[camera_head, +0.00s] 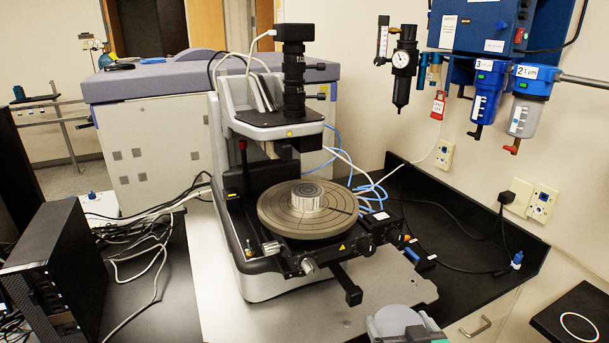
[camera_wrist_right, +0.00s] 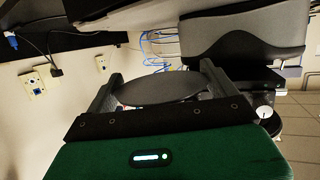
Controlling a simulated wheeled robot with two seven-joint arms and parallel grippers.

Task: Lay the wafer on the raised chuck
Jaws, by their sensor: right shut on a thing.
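The stylus profiler's wide round stage (camera_head: 275,216) carries the raised chuck (camera_head: 308,196), a small pale ribbed cylinder with a darker top. Nothing lies on the chuck. My right gripper (camera_head: 405,326) shows only in part at the bottom edge of the head view, in front of and below the stage. In the right wrist view, my right gripper (camera_wrist_right: 160,74) is shut on the wafer (camera_wrist_right: 160,90), a thin dark disc between its two fingers. The wafer is well apart from the chuck. My left gripper is not in view.
The profiler's black column (camera_head: 293,80) and head stand behind and above the stage. A dark bar (camera_head: 347,285) sticks out at its front. A black computer tower (camera_head: 55,270) and cables lie left. A black plate with a white ring (camera_head: 575,318) is at lower right.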

